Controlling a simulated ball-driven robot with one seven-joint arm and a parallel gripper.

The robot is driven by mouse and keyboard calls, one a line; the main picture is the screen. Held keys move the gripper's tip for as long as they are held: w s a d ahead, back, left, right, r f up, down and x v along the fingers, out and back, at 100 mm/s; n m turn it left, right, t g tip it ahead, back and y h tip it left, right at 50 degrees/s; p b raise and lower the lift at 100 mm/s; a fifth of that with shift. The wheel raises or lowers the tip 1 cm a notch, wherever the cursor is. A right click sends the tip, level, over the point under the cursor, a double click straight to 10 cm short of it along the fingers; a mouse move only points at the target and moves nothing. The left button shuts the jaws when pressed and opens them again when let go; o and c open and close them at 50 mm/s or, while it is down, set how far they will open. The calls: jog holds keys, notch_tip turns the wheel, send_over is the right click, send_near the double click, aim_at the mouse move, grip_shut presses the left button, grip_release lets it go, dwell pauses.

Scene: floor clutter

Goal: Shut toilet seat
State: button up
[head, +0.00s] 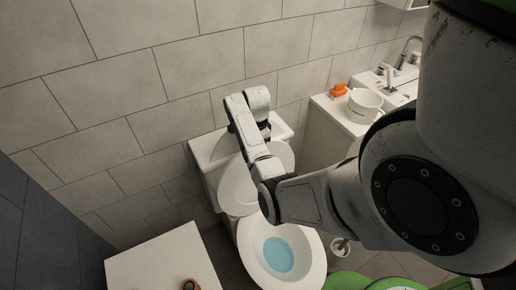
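The white toilet (313,267) stands in the lower middle of the head view, with blue water in its open bowl. Its raised lid (236,187) leans up against the white tank (205,152) behind it. My arm comes in from the right and passes in front of the lid. The far end of my arm, with my gripper (240,118), is over the tank, at the top of the lid. The fingers cannot be made out, and I cannot tell whether they touch the lid. My arm hides part of the lid and the bowl's rear right.
A white box-like surface (160,265) with a small brown item (190,284) is at the lower left. A toilet brush holder (340,248) stands right of the bowl. Tiled wall lies behind.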

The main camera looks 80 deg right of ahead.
jog(key=shift+f, duration=0.45)
grip_shut()
dwell(0.4)
